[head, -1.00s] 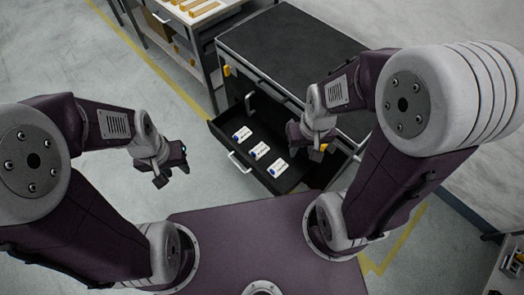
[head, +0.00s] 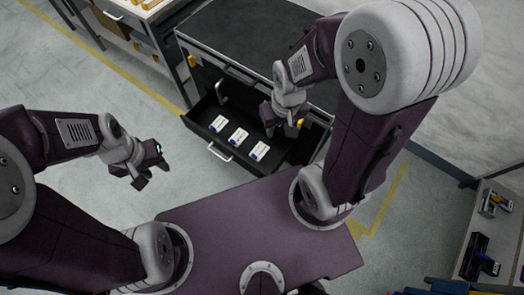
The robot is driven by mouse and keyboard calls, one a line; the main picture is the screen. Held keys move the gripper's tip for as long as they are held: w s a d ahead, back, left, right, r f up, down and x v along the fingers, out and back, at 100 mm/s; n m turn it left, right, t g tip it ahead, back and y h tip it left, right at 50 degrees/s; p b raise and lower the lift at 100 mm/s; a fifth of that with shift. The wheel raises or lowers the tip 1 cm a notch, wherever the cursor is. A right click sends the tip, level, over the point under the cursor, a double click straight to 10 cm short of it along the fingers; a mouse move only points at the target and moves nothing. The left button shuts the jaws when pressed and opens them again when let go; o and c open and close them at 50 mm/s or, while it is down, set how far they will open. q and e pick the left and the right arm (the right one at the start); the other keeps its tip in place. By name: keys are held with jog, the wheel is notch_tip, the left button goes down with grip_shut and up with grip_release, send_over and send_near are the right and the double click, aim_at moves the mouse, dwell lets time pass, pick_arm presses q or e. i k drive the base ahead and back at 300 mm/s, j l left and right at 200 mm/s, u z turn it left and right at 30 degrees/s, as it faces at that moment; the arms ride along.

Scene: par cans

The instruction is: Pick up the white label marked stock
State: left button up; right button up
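My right gripper (head: 283,130) points down over the right part of the drawer, up and right of the labels. Its fingers look apart, with no label seen in them. My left gripper (head: 150,172) is over the floor, left of the drawer. Its fingers are apart and empty.
The drawer belongs to a dark-topped cabinet (head: 262,38), with a handle (head: 220,152) on the drawer front. A workbench (head: 140,8) with wooden pieces stands at the upper left. A shelf with tools (head: 492,240) is at the right. Floor left of the drawer is clear.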

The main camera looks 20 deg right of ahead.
aim_at(239, 136)
jog(key=z, duration=5.05)
jog(key=k+u, duration=0.1)
jog(key=u, duration=4.55)
jog(key=i+l+z, duration=0.1)
jog(key=z, duration=0.2)
jog(key=i+z, duration=0.3)
jog(key=k+l, duration=0.05)
jog(key=k, duration=0.05)
